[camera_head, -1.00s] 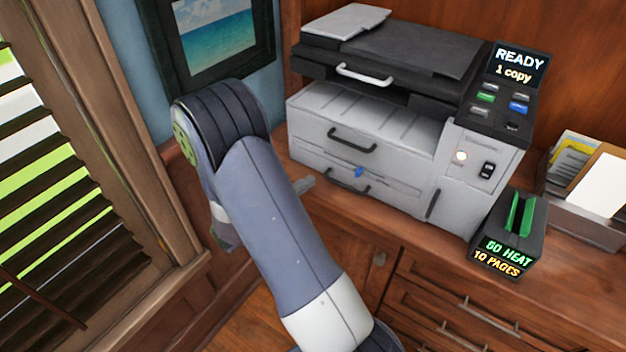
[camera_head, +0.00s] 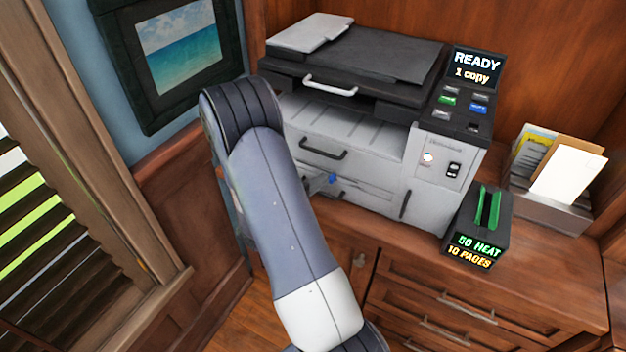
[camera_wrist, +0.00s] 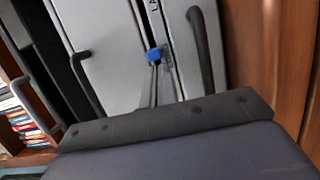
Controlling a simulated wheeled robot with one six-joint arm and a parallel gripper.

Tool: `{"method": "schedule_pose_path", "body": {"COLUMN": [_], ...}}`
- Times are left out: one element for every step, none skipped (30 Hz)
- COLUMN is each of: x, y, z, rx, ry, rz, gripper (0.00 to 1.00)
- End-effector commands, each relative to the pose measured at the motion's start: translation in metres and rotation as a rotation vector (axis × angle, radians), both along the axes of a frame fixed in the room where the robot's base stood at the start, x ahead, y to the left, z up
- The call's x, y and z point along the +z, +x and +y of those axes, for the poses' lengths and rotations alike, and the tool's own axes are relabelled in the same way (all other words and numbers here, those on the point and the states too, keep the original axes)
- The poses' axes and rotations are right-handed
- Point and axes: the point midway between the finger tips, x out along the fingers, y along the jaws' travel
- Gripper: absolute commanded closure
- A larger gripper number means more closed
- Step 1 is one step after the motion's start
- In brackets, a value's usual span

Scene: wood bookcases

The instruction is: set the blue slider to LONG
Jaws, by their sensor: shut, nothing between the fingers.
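The blue slider (camera_head: 332,178) is a small blue knob on the front of the grey printer (camera_head: 345,140), at a lower drawer. In the wrist view the blue slider (camera_wrist: 154,55) sits on a narrow slot strip, with a few partly cut-off dark letters near the top edge. My gripper (camera_head: 319,184) is shut and empty, its tip just left of the slider in the head view. In the wrist view my gripper (camera_wrist: 160,84) reaches up close below the slider. I cannot tell whether they touch. My arm hides part of the printer's lower left.
Drawer handles (camera_head: 323,150) stick out near the slider. A black device with green parts (camera_head: 478,225) stands right of the printer on the wooden cabinet (camera_head: 545,255). A paper holder (camera_head: 550,205) is at the far right. A framed picture (camera_head: 180,55) hangs at left.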

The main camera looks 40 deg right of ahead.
Motion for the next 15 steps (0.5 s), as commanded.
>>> {"method": "schedule_pose_path", "body": {"x": [-0.0002, -0.0002, -0.0002, -0.0002, -0.0002, -0.0004, -0.0007, -0.0011, -0.0018, -0.0025, -0.0031, -0.0035, -0.0037, -0.004, -0.0038], "y": [0.0, 0.0, 0.0001, 0.0001, 0.0001, 0.0, -0.0003, -0.0007, -0.0016, -0.0026, -0.0036, -0.0053, -0.0065, -0.0077, -0.0093], "z": [0.0, 0.0001, 0.0001, 0.0001, 0.0001, 0.0001, 0.0, -0.0002, -0.0007, -0.0011, -0.0015, -0.0023, -0.0029, -0.0034, -0.004], "rx": [0.0, 0.0, 0.0, 0.0, 0.0, 0.0, 0.0, 0.0, -0.001, -0.001, -0.001, -0.001, -0.002, -0.002, -0.001], "ry": [0.0, 0.0, 0.0, 0.0, 0.0, 0.0, 0.0, 0.0, 0.0, 0.0, 0.0, 0.0, -0.001, -0.001, -0.001], "rz": [0.0, 0.0, 0.0, 0.0, 0.0, 0.0, 0.0, 0.0, 0.0, 0.0, 0.0, 0.0, -0.001, -0.001, -0.001], "gripper": [1.0, 1.0, 1.0, 1.0, 1.0, 1.0, 1.0, 1.0, 1.0, 1.0, 1.0, 1.0, 1.0, 1.0, 1.0]}}
